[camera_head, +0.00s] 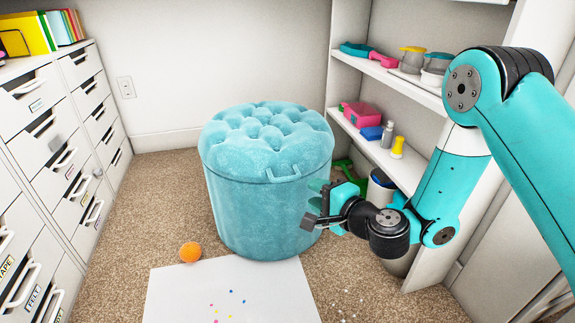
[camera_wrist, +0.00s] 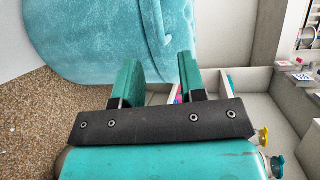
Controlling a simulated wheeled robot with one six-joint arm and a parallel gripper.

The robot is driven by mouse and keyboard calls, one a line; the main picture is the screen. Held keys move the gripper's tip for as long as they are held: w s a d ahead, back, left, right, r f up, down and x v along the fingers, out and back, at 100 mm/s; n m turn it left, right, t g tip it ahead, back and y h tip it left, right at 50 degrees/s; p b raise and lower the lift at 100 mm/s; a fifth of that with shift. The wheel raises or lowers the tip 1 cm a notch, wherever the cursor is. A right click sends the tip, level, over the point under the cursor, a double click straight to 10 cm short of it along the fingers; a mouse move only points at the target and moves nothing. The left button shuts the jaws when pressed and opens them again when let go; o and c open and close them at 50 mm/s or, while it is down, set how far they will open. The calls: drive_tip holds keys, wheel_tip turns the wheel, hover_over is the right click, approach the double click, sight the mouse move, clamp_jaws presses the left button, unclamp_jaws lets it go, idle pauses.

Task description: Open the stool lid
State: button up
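The round turquoise stool (camera_head: 245,215) stands upright on the carpet in the middle of the head view. Its tufted lid (camera_head: 262,128) is closed, with a fabric loop (camera_head: 284,174) on the front rim. My gripper (camera_head: 318,206) is beside the stool's right front, below and right of the loop. In the wrist view the two green fingers of my gripper (camera_wrist: 162,78) are apart with nothing held between them. The stool (camera_wrist: 95,35) fills the top left of that view, beyond the fingers. Whether a finger touches the stool I cannot tell.
A white shelf unit (camera_head: 385,82) with containers stands on the right, close to my arm. White drawers (camera_head: 38,145) line the left. An orange ball (camera_head: 190,252) and a white sheet (camera_head: 228,290) with coloured dots lie in front. Carpet left of the stool is clear.

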sight(289, 180)
drive_tip(key=w+a+p, duration=0.1)
drive_tip(key=p, duration=0.7)
drive_tip(key=shift+w+a+r, duration=0.1)
drive_tip(key=shift+w+r, duration=0.1)
drive_tip(key=shift+a+p, duration=0.1)
drive_tip(key=shift+p, duration=0.55)
drive_tip(key=x, duration=0.5)
drive_tip(key=f+x, duration=0.1)
drive_tip(key=x, duration=0.1)
drive_tip(key=shift+w+a+b, duration=0.2)
drive_tip(key=shift+a+b, duration=0.05)
drive_tip(key=shift+b, duration=0.05)
drive_tip(key=shift+w+a+f, duration=0.1)
drive_tip(key=shift+w+a, duration=0.2)
drive_tip(key=shift+w, duration=0.2)
drive_tip(key=shift+c, duration=0.3)
clamp_jaws()
